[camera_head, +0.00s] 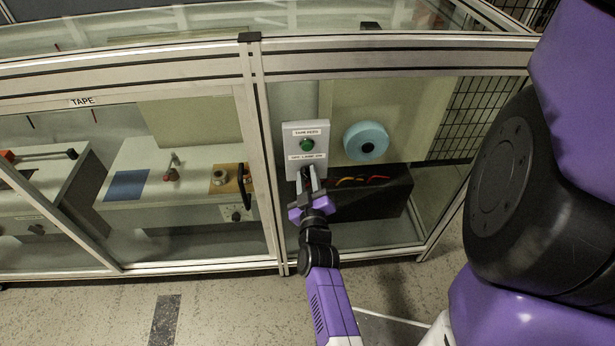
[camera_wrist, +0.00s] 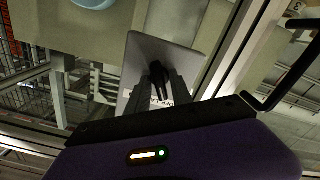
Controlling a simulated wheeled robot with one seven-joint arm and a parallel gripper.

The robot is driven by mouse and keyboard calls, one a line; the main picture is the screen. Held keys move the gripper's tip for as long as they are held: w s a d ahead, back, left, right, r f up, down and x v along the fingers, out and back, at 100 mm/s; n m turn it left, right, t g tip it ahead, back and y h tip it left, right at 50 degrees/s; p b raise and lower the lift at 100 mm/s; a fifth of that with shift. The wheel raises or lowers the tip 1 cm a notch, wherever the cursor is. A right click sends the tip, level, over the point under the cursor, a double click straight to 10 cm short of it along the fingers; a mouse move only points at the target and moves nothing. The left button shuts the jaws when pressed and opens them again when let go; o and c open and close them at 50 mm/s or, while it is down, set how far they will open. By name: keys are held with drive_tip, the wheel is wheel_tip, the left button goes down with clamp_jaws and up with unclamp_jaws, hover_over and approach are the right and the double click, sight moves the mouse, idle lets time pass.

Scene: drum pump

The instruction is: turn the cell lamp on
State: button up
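A grey control box (camera_head: 292,170) is mounted on the cell's front. It has a green button (camera_head: 306,145) at the top and a label (camera_head: 306,156) reading OFF LAMP ON below it. My gripper (camera_head: 307,176) is in front of the lower part of the box, under that label. Its two fingers are apart. In the wrist view the grey box (camera_wrist: 185,58) lies ahead of my gripper (camera_wrist: 166,78), and a dark knob (camera_wrist: 148,52) shows at the fingertips. The fingers partly hide the knob, and I cannot tell whether they touch it.
Framed clear panels enclose the cell, with an upright post (camera_head: 262,150) left of the box. A blue round disc (camera_head: 366,141) and a black bin (camera_head: 385,196) are to the right. A black door handle (camera_head: 245,186) is left of the post. The floor in front is largely clear.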

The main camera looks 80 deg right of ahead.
clamp_jaws()
drive_tip(key=shift+m, duration=0.3)
drive_tip(key=m+p, duration=0.1)
drive_tip(key=m, duration=0.4)
drive_tip(key=shift+r+p, duration=0.1)
drive_tip(key=shift+p, duration=0.3)
drive_tip(key=m+p, duration=0.1)
drive_tip(key=m, duration=0.5)
drive_tip(key=shift+s, duration=0.15)
drive_tip(key=shift+m, duration=0.3)
drive_tip(key=shift+o, duration=1.9)
unclamp_jaws()
